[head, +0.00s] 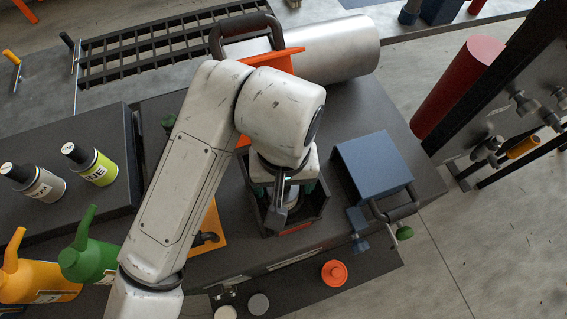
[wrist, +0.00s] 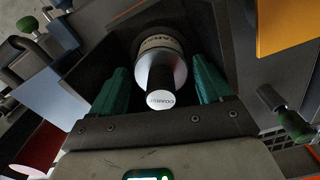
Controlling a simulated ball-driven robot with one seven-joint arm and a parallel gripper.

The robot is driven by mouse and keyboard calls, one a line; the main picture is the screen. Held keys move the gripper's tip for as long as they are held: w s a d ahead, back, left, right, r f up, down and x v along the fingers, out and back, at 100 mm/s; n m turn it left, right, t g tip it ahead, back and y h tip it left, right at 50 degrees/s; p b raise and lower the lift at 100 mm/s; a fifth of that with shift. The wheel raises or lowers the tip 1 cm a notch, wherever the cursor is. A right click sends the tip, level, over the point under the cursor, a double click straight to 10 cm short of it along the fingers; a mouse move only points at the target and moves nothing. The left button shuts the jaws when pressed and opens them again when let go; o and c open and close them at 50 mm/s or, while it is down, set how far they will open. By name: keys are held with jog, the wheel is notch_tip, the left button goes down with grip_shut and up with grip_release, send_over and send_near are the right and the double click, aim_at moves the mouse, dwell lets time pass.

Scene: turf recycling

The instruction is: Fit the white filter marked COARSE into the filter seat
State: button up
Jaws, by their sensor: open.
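The white filter (wrist: 168,68) is a pale cylinder with a dark neck and a white round end; the small print on that end appears to read COARSE. It stands inside a dark open box (head: 318,205) in the head view, mostly hidden there by my wrist. My gripper (head: 285,189) is over the box, pointing down. In the wrist view my gripper (wrist: 162,84) is open, with a teal finger on each side of the filter. Contact with the filter cannot be made out. I cannot tell which thing is the filter seat.
A blue box (head: 374,164) with a dark handle stands close right of the dark box. An orange knob (head: 334,273) and grey discs are on the front ledge. A steel cylinder (head: 340,48) lies behind.

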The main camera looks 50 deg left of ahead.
notch_tip(320, 180, up, 11)
jog(key=shift+f+p, duration=0.1)
jog(key=shift+p, duration=0.55)
jog(key=w+d+f+m+t+h, duration=0.1)
jog(key=w+d+m+t, duration=0.1)
jog(key=w+d, duration=0.55)
jog(key=w+d+f+m+t, duration=0.2)
jog(key=w+d, duration=0.5)
jog(key=d, duration=0.1)
jog(key=w+d+f+m+t+h, duration=0.1)
jog(key=w+d+f, duration=0.1)
jog(key=d, duration=0.7)
jog(key=w+d+f+m+h, duration=0.1)
jog(key=w+d+f+m, duration=0.1)
jog(key=d, duration=0.6)
jog(key=s+d+f+m+g, duration=0.1)
jog(key=s+d+f, duration=0.75)
jog(key=d, duration=0.35)
jog(key=s+f+m+g+y, duration=0.1)
jog(key=s+f, duration=0.4)
jog(key=s, duration=0.3)
jog(key=s+f+m+g+y, duration=0.1)
jog(key=s+f+m+g, duration=0.1)
jog(key=s+f, duration=0.3)
jog(key=s, duration=0.3)
jog(key=shift+a+f+y, duration=0.2)
jog(key=shift+a+y, duration=0.1)
jog(key=shift+y, duration=0.1)
